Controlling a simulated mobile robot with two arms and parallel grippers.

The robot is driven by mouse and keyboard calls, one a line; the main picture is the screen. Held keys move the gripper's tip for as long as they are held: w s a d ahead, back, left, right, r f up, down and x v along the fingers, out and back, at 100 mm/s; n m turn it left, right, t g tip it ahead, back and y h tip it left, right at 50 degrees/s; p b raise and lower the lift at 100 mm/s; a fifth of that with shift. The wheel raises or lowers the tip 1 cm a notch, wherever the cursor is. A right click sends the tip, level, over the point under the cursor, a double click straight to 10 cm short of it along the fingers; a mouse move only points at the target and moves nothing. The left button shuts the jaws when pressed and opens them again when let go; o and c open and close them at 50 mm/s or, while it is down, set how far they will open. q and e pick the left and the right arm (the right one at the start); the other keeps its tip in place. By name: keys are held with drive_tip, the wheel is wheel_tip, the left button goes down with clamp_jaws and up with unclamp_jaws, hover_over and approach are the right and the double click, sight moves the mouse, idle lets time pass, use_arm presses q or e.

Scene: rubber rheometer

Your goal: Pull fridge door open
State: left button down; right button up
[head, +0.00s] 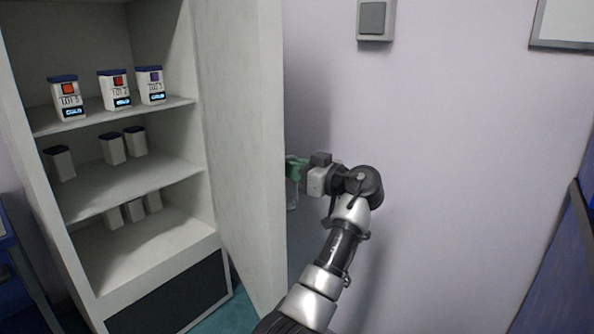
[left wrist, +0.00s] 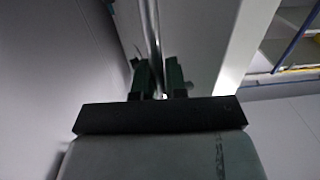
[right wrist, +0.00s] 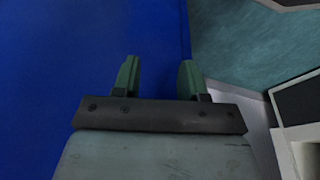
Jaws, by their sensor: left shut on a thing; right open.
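The fridge (head: 25,160) stands at the left with its interior showing. Its pale door (head: 236,140) is swung wide open, its inner face toward me and its outer side toward the wall. My left gripper (head: 294,170) is at the door's outer side, past its free edge. In the left wrist view, the left gripper (left wrist: 159,72) is shut on the thin metal door handle (left wrist: 154,30). The handle is mostly hidden in the head view. My right gripper (right wrist: 157,68) is open and empty over a blue surface; it does not show in the head view.
Three labelled containers (head: 117,90) stand on the top shelf (head: 170,104), with several more below. A wall switch (head: 373,18) and a framed panel (head: 563,24) are on the wall. Blue furniture (head: 565,270) stands at the right edge. Teal floor (right wrist: 245,45) shows beside the blue surface (right wrist: 95,45).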

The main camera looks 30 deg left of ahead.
use_arm(q)
drive_tip(key=c, duration=1.2)
unclamp_jaws()
drive_tip(key=shift+a, duration=0.15)
drive_tip(key=d, duration=1.1)
drive_tip(key=shift+s, duration=0.2)
use_arm(e)
drive_tip(key=shift+r, duration=0.4)
drive_tip(key=shift+f, duration=0.15)
